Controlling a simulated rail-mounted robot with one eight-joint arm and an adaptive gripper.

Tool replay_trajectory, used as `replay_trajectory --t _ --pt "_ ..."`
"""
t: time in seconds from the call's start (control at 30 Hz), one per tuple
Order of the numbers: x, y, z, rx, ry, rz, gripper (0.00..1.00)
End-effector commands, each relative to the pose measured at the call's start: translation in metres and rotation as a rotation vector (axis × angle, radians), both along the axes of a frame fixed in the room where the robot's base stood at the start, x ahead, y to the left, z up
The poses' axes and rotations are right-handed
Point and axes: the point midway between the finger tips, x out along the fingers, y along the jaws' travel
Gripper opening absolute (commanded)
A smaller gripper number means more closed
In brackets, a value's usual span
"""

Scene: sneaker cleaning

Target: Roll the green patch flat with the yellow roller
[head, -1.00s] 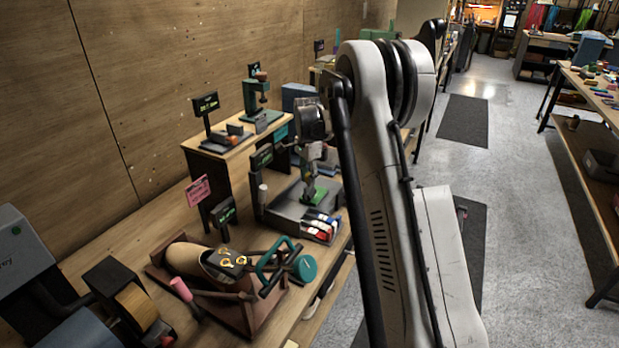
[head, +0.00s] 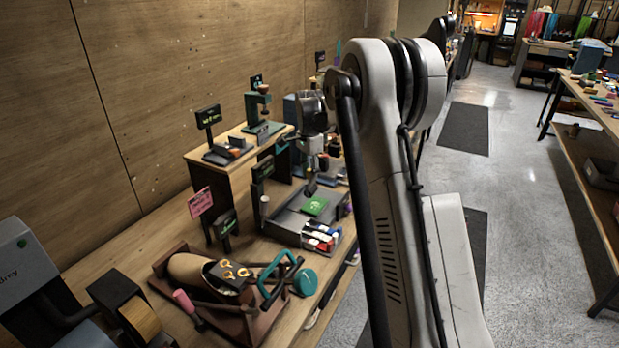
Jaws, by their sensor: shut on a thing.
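The green patch (head: 315,206) lies on the grey tray (head: 285,222) at mid-picture, with a small light mark on it. My gripper (head: 311,188) is just above and behind the patch in this view, pointing down. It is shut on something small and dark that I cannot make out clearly. No yellow roller shows clearly. I cannot tell whether the held thing touches the patch.
Red, white and blue small items (head: 322,238) sit at the tray's front. A shoe (head: 205,272) in a brown cradle, with a teal-handled tool (head: 280,272) beside it, stands nearer. A raised wooden shelf (head: 225,160) with devices stands behind left.

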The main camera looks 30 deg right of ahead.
Motion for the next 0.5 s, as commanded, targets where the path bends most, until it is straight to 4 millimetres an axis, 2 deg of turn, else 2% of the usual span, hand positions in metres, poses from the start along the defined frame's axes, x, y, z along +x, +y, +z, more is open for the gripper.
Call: replay_trajectory --t 0.3,0.5 --pt "0.0 0.0 0.001 0.0 0.0 0.0 0.0" --pt "0.0 0.0 0.014 0.0 0.0 0.0 0.0"
